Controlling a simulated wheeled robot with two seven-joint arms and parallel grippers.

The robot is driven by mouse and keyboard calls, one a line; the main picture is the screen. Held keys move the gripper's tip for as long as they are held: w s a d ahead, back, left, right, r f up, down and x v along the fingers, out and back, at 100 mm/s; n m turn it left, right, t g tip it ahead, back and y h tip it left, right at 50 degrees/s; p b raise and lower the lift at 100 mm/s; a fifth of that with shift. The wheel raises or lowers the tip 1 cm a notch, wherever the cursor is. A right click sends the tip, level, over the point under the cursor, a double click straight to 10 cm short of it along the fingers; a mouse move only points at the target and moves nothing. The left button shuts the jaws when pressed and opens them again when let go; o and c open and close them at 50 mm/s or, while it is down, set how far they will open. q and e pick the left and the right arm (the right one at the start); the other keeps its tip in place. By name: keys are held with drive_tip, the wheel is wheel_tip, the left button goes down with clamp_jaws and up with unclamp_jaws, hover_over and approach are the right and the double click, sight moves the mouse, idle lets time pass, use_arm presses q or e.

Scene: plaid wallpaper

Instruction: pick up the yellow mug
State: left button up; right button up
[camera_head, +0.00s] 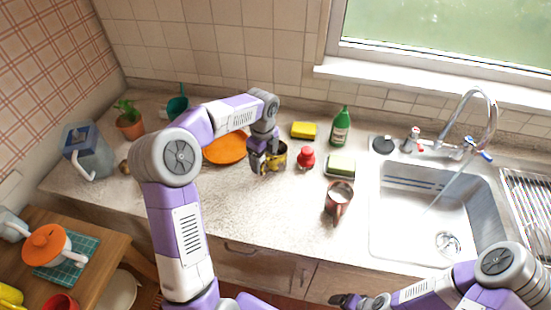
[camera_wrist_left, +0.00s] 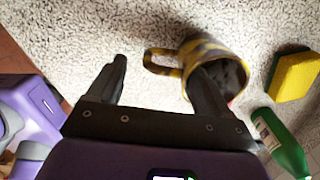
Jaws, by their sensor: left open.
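The yellow mug (camera_head: 280,157), with dark markings, stands on the counter, partly hidden by my left gripper (camera_head: 266,160). In the left wrist view the mug (camera_wrist_left: 222,52) shows its dark inside, and its handle points left. There my left gripper (camera_wrist_left: 160,72) is open, with the handle between its fingers. The right-hand finger overlaps the mug's opening; I cannot tell whether it is inside or only above it. My right gripper (camera_head: 346,300) is low at the bottom edge of the head view, away from the mug, its jaws unclear.
An orange plate (camera_head: 226,149) lies left of the mug. A red item (camera_head: 306,157), a yellow sponge (camera_head: 303,130) and a green bottle (camera_head: 340,127) stand to its right. A brown mug (camera_head: 338,198) stands near the sink (camera_head: 425,223). The front counter is clear.

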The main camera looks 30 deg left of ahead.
sight(265, 172)
use_arm(q)
wheel_tip(265, 172, down, 5)
drive_tip(key=shift+r+b, duration=0.1)
drive_tip(key=shift+b, duration=0.5)
drive_tip(key=shift+c, duration=0.4)
drive_tip(key=c, duration=1.2)
wheel_tip(265, 172, up, 10)
drive_tip(key=shift+r+p, duration=0.1)
drive_tip(key=shift+p, duration=1.1)
